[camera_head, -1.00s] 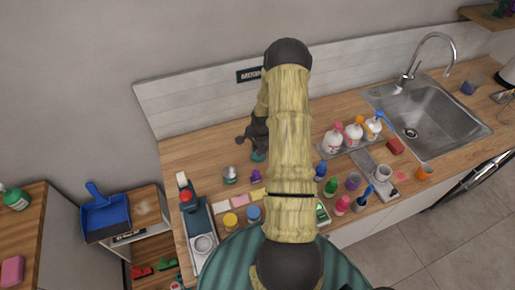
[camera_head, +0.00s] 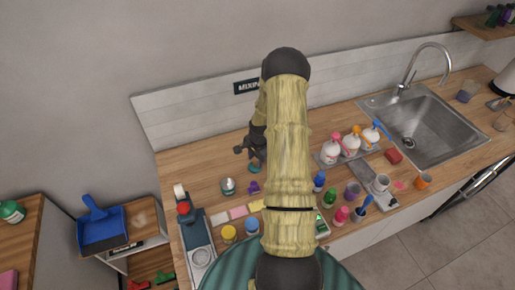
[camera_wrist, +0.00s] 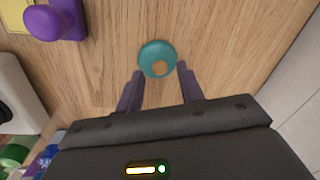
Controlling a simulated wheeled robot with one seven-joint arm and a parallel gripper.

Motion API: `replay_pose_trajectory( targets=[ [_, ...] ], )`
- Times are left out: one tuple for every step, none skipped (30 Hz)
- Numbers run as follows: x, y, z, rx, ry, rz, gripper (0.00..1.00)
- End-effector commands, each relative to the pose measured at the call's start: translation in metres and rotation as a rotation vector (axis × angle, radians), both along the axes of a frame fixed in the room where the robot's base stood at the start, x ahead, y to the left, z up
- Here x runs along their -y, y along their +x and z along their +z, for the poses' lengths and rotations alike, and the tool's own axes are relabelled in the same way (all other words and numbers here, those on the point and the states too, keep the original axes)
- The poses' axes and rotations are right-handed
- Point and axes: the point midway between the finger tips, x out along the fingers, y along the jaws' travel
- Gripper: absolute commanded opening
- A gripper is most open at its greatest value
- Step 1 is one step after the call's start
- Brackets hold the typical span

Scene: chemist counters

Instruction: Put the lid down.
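The lid is a small round teal disc (camera_wrist: 157,58) with a brownish spot on it. In the wrist view my gripper (camera_wrist: 160,70) has two purple fingers spread apart, one toward each side of the lid. Whether the fingertips touch the lid's edge is hard to tell. My arm hides part of the counter.
A metal cup (camera_head: 228,186) and a purple knobbed piece (camera_head: 253,187) stand close by. It also shows in the wrist view (camera_wrist: 48,22). Several bottles (camera_head: 351,146) stand on a tray to the right, before the sink (camera_head: 428,130). The backsplash (camera_head: 190,112) rises behind.

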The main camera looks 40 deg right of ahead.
Motion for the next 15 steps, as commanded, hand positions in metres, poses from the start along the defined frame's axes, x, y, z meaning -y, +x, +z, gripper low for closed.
replay_pose_trajectory(
  targets=[
    [0.001, 0.0, 0.004, 0.002, -0.002, -0.001, 0.38],
    [0.001, -0.001, 0.008, 0.002, -0.002, -0.001, 0.38],
    [0.001, -0.002, 0.013, 0.002, -0.002, -0.001, 0.38],
    [0.001, -0.002, 0.018, 0.003, -0.002, -0.001, 0.38],
    [0.001, -0.003, 0.022, 0.002, -0.002, 0.0, 0.38],
    [0.001, -0.003, 0.027, 0.003, -0.003, 0.0, 0.38],
    [0.001, -0.004, 0.031, 0.003, -0.001, -0.001, 0.38],
    [0.001, -0.004, 0.035, 0.003, -0.002, -0.001, 0.38],
    [0.001, -0.005, 0.041, 0.002, -0.002, 0.0, 0.38],
    [0.001, -0.005, 0.045, 0.003, -0.002, 0.001, 0.38],
    [0.001, -0.006, 0.049, 0.003, -0.003, 0.001, 0.38],
    [0.002, -0.007, 0.055, 0.003, -0.001, -0.001, 0.38],
    [0.002, -0.008, 0.059, 0.004, -0.002, -0.002, 0.38],
    [0.003, -0.008, 0.063, 0.004, -0.002, -0.002, 0.38],
    [0.003, -0.009, 0.069, 0.003, -0.002, -0.002, 0.38]
  ],
)
